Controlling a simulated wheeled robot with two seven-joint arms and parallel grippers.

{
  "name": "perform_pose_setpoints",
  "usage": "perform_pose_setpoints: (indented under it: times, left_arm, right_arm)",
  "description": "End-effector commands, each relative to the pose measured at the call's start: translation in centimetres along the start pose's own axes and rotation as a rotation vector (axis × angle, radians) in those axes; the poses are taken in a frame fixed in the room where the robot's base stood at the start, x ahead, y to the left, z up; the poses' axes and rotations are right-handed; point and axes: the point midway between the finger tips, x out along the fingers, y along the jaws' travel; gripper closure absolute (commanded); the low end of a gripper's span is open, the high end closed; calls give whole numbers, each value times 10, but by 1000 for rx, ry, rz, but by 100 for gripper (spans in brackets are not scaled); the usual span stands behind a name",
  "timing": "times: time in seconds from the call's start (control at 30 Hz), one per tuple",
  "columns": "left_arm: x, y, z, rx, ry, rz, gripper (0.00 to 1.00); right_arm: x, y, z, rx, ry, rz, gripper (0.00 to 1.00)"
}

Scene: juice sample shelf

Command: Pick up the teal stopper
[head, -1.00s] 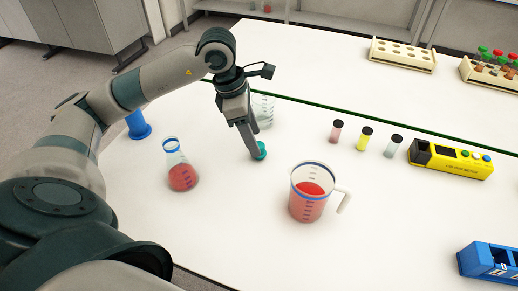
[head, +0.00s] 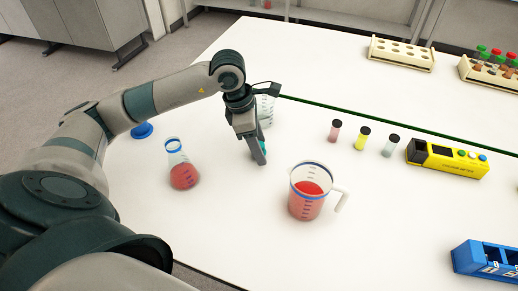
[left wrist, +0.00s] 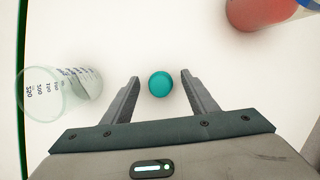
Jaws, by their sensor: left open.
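The teal stopper (left wrist: 160,84) stands on the white table. In the left wrist view it lies between the two fingers of my left gripper (left wrist: 160,90), with a gap on each side, close to the fingertips. In the head view the left gripper (head: 260,160) points down at the table and mostly hides the stopper (head: 263,148), of which a teal sliver shows. My left gripper is open and holds nothing. My right gripper does not show.
A clear beaker (left wrist: 45,95) stands close to the left gripper. A flask of red liquid (head: 183,175) and a jug of red liquid (head: 307,200) stand on either side. Several small vials (head: 362,140) and a yellow device (head: 447,158) are to the right.

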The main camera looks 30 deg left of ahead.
Motion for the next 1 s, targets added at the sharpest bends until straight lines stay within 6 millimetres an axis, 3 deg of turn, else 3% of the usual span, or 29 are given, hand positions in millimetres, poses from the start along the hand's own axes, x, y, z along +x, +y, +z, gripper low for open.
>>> perform_pose_setpoints:
  times: [0.03, 0.2, 0.73, 0.87, 1.0]
  left_arm:
    - [0, 0, 0, 0, 0, 0, 49]
    - [0, 0, 0, 0, 0, 0, 90]
    - [-11, 1, 4, 0, -2, 2, 91]
    - [-26, 1, 8, 2, -3, 4, 91]
    - [-46, 1, 13, 1, -3, 5, 91]
  right_arm:
    - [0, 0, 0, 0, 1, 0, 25]
    - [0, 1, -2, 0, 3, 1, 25]
    - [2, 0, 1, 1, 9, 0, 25]
    - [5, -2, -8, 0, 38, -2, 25]
    - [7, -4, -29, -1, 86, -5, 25]
